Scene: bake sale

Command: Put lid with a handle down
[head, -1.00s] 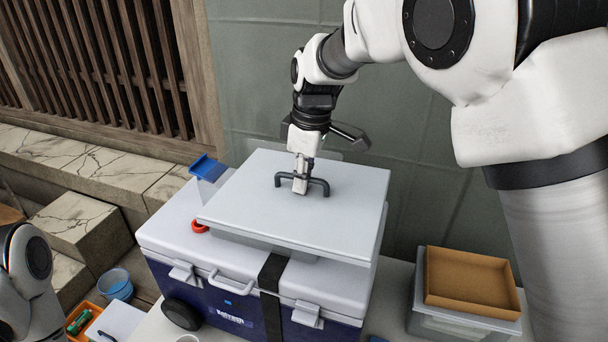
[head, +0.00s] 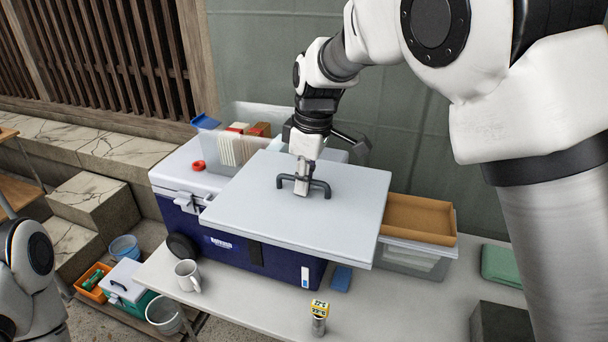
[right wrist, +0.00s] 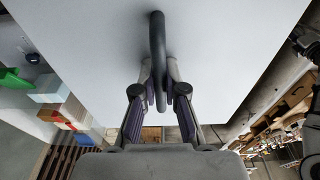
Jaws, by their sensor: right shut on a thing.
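The lid (head: 270,220) is a large flat light grey panel with a dark bar handle (head: 319,186) on top. My right gripper (head: 303,180) is shut on the handle from above; in the right wrist view its fingers close around the dark handle (right wrist: 157,45), and the lid (right wrist: 210,35) fills the upper picture. The lid is held roughly level over the blue and white cooler (head: 225,243), reaching past its front and right side. It hides much of the cooler's top; a gap beneath it is hard to judge. My left gripper is outside the head view.
A clear bin (head: 212,150) with cartons stands at the cooler's back. A brown tray on a clear box (head: 415,258) stands right of it. A white mug (head: 187,275), a small yellow-topped jar (head: 319,318) and a green folded cloth (head: 503,265) are on the table (head: 400,310). The front right tabletop is mostly clear.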

